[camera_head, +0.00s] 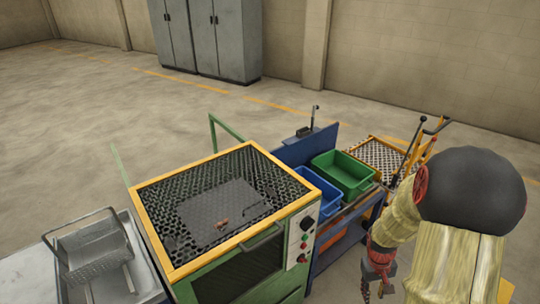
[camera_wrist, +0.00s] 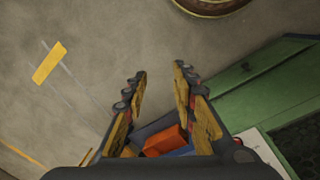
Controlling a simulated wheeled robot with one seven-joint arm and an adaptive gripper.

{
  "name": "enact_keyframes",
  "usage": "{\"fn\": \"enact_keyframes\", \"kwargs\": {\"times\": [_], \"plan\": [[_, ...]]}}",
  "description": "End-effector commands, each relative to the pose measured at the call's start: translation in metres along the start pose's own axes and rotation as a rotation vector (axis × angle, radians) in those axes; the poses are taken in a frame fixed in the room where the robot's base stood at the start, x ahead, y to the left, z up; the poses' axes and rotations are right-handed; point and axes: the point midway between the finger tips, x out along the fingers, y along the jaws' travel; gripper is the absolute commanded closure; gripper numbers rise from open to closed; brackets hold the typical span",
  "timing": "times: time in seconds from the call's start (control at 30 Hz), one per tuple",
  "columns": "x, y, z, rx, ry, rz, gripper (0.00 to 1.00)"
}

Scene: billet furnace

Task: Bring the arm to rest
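My arm stands at the right of the head view, in a pale sleeve with a dark round joint. My gripper (camera_head: 374,292) hangs low in front of the blue workbench, partly cut off by the frame's bottom edge. In the wrist view my gripper (camera_wrist: 158,73) has its two yellow-and-dark fingers apart, with bare floor between the tips. An orange-red piece (camera_wrist: 165,140) shows between the finger bases near a blue surface; I cannot tell how far below it is, and the fingers do not close on it.
The green furnace (camera_head: 228,262) with a yellow-edged mesh top stands left of my arm. A blue bin (camera_head: 318,207) and a green bin (camera_head: 345,178) sit on the blue bench. A metal tray (camera_head: 135,285) is at far left. Grey cabinets (camera_head: 205,38) stand behind open floor.

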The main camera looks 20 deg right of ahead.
Motion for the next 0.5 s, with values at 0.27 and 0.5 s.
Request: {"fn": "enact_keyframes", "kwargs": {"times": [0.27, 0.5], "plan": [[-0.137, -0.073, 0.042, 0.081, 0.028, -0.041, 0.73], [-0.227, -0.135, 0.081, 0.034, 0.160, -0.108, 0.73]]}}
